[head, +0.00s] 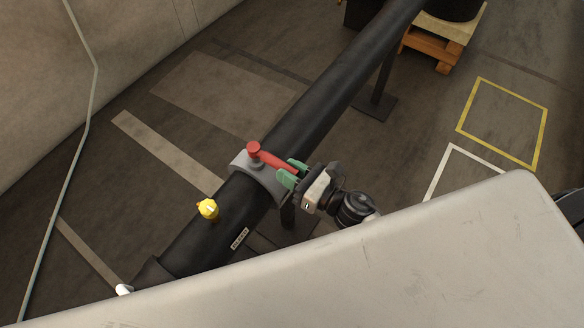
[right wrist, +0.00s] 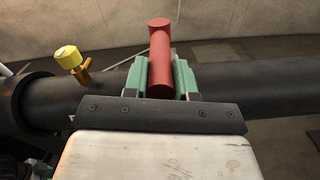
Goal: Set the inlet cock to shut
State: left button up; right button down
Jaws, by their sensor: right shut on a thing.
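The inlet cock has a red lever handle (head: 275,160) on a grey collar (head: 240,160) around a thick black pipe (head: 335,82). The lever lies across the pipe, slanting from the collar toward my right gripper. My right gripper (head: 291,173) has green finger pads and is shut on the outer part of the red lever. In the right wrist view the red handle (right wrist: 160,60) stands between the two green pads (right wrist: 160,78). The pads hide part of the lever's sides. My left gripper is not in view.
A yellow knob (head: 208,208) sits on the pipe below the collar, with a small label (head: 240,239) near it. A pipe support (head: 375,105) stands on the floor. A wooden pallet (head: 432,45) is at the top right. Floor around the yellow outline (head: 541,135) is clear.

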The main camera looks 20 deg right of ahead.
dwell(0.3)
jog(key=c, duration=0.9)
grip_release()
jog(key=shift+s, duration=0.1)
jog(key=shift+s+d, duration=0.2)
jog(key=b+v, duration=0.3)
jog(key=v, duration=0.7)
